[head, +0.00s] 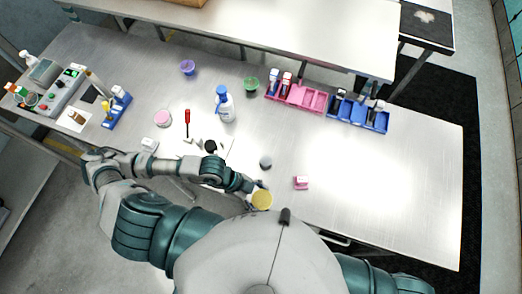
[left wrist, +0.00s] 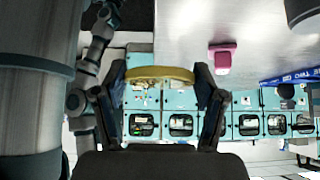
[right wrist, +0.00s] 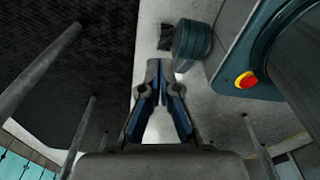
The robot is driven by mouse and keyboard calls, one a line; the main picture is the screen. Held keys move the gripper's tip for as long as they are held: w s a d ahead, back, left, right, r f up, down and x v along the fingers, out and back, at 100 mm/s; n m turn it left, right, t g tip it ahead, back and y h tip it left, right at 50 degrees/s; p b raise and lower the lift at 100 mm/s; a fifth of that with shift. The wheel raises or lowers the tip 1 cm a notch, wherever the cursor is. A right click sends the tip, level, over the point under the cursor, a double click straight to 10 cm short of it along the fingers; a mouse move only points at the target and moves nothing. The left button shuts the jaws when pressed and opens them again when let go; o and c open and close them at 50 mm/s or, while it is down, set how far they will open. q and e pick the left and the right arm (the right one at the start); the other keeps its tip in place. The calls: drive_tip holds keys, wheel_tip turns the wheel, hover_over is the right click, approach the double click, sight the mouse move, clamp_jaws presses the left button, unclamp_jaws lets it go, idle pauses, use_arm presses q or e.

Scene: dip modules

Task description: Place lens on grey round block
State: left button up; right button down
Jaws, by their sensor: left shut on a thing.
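The lens, a round yellow disc (head: 262,200), is held in my left gripper (head: 254,189) near the front edge of the table. In the left wrist view the lens (left wrist: 160,74) shows edge-on as a yellow band between the two fingers of the left gripper (left wrist: 160,80). The grey round block (head: 265,162) stands on the table, behind the lens and apart from it. A dark round shape at the top right of the left wrist view may be this block. My right gripper (right wrist: 156,75) is empty, its fingertips together, over the floor away from the table.
A white bottle with a blue cap (head: 225,104), a red screwdriver (head: 187,122), and pink (head: 314,102) and blue (head: 374,117) trays stand farther back. The right part of the table is clear.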

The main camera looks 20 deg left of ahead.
sight(265, 160)
use_arm(q)
drive_tip(key=shift+d+r+n, duration=0.1)
drive_tip(key=shift+n, duration=0.2)
drive_tip(key=shift+t, duration=0.4)
drive_tip(key=w+b, duration=0.2)
drive_tip(key=w+f+b, duration=0.1)
drive_tip(key=w+b, duration=0.1)
drive_tip(key=b, duration=0.1)
drive_tip(key=w+a+b, duration=0.1)
drive_tip(key=w+b, duration=0.1)
drive_tip(key=b, duration=0.1)
drive_tip(key=shift+f, duration=0.25)
drive_tip(key=b, duration=0.1)
drive_tip(key=w+b, duration=0.1)
drive_tip(key=b, duration=0.1)
drive_tip(key=shift+w+a, duration=0.2)
drive_tip(key=shift+a, duration=0.1)
drive_tip(key=w, duration=0.2)
drive_tip(key=w+a, duration=0.1)
drive_tip(key=w, duration=0.2)
drive_tip(key=w+a, duration=0.1)
drive_tip(key=w, duration=0.1)
drive_tip(key=shift+w+r, duration=0.15)
drive_tip(key=shift+w, duration=0.35)
wheel_tip(265, 160, down, 4)
drive_tip(key=shift+r, duration=0.1)
drive_tip(key=o, duration=1)
drive_tip(key=shift+r, duration=0.1)
